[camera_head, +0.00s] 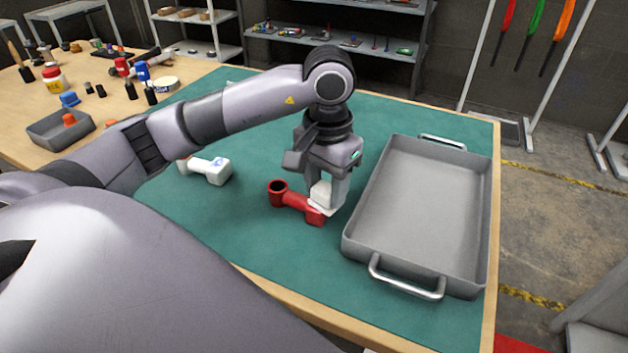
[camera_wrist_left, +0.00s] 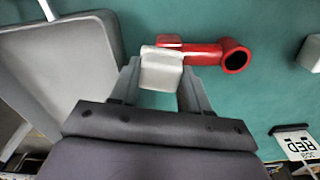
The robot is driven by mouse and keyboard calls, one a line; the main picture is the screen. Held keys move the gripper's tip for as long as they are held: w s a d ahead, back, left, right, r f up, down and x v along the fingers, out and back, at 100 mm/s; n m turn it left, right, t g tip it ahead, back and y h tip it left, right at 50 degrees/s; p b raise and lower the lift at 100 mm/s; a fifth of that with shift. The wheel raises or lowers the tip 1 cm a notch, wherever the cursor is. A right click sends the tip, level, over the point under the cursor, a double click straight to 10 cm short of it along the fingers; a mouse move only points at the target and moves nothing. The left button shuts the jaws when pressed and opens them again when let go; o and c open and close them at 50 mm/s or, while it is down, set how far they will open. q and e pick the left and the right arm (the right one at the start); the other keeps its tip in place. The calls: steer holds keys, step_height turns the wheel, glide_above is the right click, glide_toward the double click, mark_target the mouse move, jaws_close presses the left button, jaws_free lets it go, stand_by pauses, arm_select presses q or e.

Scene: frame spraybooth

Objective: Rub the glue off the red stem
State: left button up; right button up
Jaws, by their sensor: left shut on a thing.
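The red stem (camera_head: 296,201) lies on the green mat, its open round end to the left. My left gripper (camera_head: 325,203) points down over its right end and is shut on a white block (camera_head: 321,195). The block is at the right end of the red stem and seems to touch it. In the left wrist view the white block (camera_wrist_left: 161,70) sits between the fingers, against the red stem (camera_wrist_left: 205,52), and hides part of it. I cannot make out glue on the stem. My right gripper is not in view.
A large grey tray (camera_head: 360,210) with metal handles stands right of the stem. A white stem (camera_head: 212,171) lies to the left on the mat (camera_head: 245,235). A small grey bin (camera_head: 50,135) and several bottles stand at the far left. A card reading RED (camera_wrist_left: 300,148) shows in the wrist view.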

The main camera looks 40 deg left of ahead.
arm_select(q)
steer(key=shift+d+f, duration=0.3)
steer(key=shift+d, duration=0.15)
step_height(320, 180, up, 6)
steer(key=p, duration=0.3)
steer(key=shift+w, duration=0.1)
steer(key=shift+r, duration=0.15)
steer(key=shift+r+p, duration=0.8)
steer(key=shift+r, duration=0.7)
